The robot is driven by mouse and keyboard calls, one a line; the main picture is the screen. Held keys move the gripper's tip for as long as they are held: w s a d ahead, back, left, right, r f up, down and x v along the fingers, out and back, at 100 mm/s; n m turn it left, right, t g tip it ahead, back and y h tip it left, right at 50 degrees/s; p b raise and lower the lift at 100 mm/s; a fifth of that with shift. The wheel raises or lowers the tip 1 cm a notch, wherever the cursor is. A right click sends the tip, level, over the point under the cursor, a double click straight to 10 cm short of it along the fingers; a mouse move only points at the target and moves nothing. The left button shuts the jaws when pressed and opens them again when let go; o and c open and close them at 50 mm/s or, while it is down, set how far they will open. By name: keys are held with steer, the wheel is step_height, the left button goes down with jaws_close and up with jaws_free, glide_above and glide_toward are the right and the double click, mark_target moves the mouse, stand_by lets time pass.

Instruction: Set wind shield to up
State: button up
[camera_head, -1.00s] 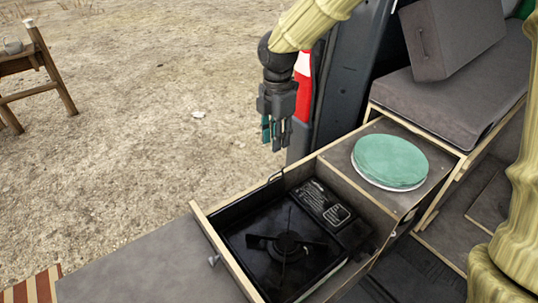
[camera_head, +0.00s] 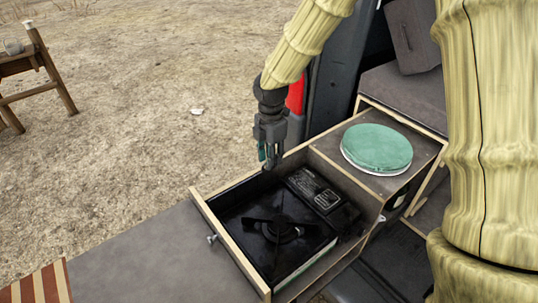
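A black camping stove (camera_head: 275,240) sits in an open wooden drawer (camera_head: 237,262) at the van's tailgate. I cannot clearly make out a wind shield; a dark edge runs along the drawer's back left side, just below my gripper. My gripper (camera_head: 267,165) points down at the back left edge of the drawer, with its teal-tipped fingers close to the rim. I cannot tell whether it touches anything. The fingers look close together, and the gap between them is too small to judge.
A round green lid (camera_head: 377,148) lies on the wooden box top right of the stove. Open ground lies left of the drawer. My arm covers the right side.

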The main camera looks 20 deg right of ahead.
steer(key=shift+w+f, duration=0.4)
steer(key=shift+w, duration=0.05)
steer(key=shift+w+f, duration=0.2)
steer(key=shift+w, duration=0.05)
steer(key=shift+c, duration=1.4)
steer(key=c, duration=0.3)
steer(key=shift+s+r, duration=0.3)
jaws_close()
steer(key=shift+f, duration=0.1)
steer(key=shift+w, duration=0.15)
step_height(320, 180, up, 12)
steer(key=p, duration=0.8)
steer(key=shift+r+p, duration=0.25)
steer(key=shift+p, duration=0.15)
